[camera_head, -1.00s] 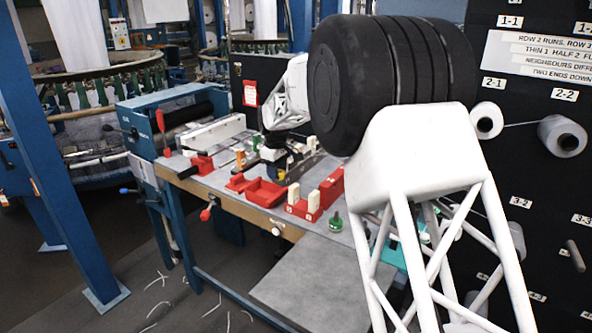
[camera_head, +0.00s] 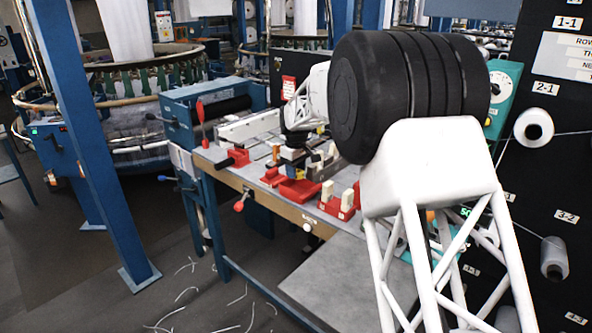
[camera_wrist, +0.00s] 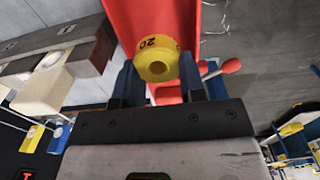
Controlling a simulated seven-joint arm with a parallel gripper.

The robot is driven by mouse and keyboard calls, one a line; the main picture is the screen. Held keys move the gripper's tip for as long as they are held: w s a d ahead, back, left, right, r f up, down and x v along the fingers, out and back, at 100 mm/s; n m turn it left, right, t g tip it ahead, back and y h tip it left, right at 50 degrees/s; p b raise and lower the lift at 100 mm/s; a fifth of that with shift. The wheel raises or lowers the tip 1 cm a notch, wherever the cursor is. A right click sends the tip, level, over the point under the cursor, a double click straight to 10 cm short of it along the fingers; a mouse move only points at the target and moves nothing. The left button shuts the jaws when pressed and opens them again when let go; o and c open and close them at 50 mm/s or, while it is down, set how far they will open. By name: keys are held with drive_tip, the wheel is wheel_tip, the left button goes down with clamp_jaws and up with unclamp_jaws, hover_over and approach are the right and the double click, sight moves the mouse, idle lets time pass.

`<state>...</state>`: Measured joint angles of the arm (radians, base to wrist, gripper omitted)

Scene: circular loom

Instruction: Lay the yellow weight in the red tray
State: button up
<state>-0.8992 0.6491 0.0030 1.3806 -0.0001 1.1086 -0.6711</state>
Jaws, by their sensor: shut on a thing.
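My gripper (camera_wrist: 160,82) is shut on the yellow weight (camera_wrist: 157,62), a short cylinder with a hole in its end and dark digits on its side. In the wrist view the weight sits between the two dark fingers. The red tray (camera_wrist: 128,12) shows behind the weight in that view. In the head view the red tray (camera_head: 298,192) lies on the grey bench, and my gripper (camera_head: 290,160) is over or just behind it. The weight cannot be made out clearly there, and whether it touches the tray cannot be told.
A red holder with cream blocks (camera_head: 341,204) stands to the right of the tray. A red block with a dark part (camera_head: 238,159) is to the left. A white bar (camera_head: 248,127) lies at the back left.

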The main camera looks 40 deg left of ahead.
sight(296, 184)
drive_tip(key=shift+f, duration=0.15)
drive_tip(key=shift+f, duration=3)
drive_tip(key=o, duration=0.7)
drive_tip(key=shift+r, duration=0.2)
drive_tip(key=shift+r, duration=2.8)
